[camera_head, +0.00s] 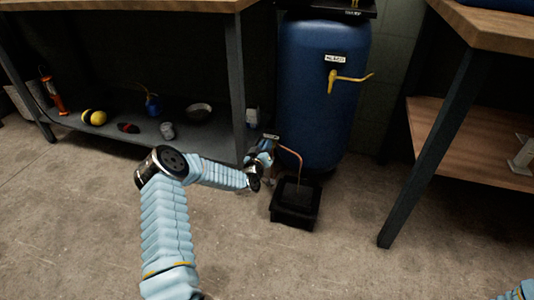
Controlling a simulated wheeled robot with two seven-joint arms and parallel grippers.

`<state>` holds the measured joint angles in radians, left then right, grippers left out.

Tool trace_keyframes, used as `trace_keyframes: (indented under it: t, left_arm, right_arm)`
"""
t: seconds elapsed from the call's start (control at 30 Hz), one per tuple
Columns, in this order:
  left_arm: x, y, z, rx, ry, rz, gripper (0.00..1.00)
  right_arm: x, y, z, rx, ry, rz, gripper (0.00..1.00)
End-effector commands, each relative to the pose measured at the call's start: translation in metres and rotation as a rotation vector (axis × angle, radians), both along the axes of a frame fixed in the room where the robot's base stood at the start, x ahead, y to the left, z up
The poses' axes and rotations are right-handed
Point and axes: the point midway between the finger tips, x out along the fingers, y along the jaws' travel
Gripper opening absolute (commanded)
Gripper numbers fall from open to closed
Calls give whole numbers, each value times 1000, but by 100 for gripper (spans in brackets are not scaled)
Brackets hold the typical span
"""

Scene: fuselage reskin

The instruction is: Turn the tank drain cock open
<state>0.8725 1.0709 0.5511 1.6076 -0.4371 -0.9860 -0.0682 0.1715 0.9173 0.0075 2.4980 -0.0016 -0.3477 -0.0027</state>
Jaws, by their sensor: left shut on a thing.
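The blue tank (318,110) stands upright at the centre back. A thin copper drain pipe (295,155) curves from low on its left side down towards a black catch tray (296,205) on the floor. My left gripper (260,160) is at the tank's lower left side, where the pipe starts. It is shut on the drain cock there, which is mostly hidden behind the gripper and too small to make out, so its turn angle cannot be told. Only a piece of my right arm shows at the bottom right corner; its gripper is out of view.
A yellow lever valve (345,79) sticks out of the tank's upper front. A workbench with a low shelf (185,140) holding tools and a bowl (198,112) stands left. Another wooden bench (470,140) stands right. The concrete floor in front is clear.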

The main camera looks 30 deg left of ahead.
Motion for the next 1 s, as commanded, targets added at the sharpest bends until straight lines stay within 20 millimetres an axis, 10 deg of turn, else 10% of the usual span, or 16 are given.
trace_keyframes:
  t: [0.5, 1.0]
  left_arm:
    - [-3, 9, -15, -477, -113, 1, 0]
    - [-4, 13, -20, -887, -210, 2, 0]
  right_arm:
    - [2, 1, -65, 3, -6, -3, 0]
    - [3, 1, -81, 1, -11, -6, 0]
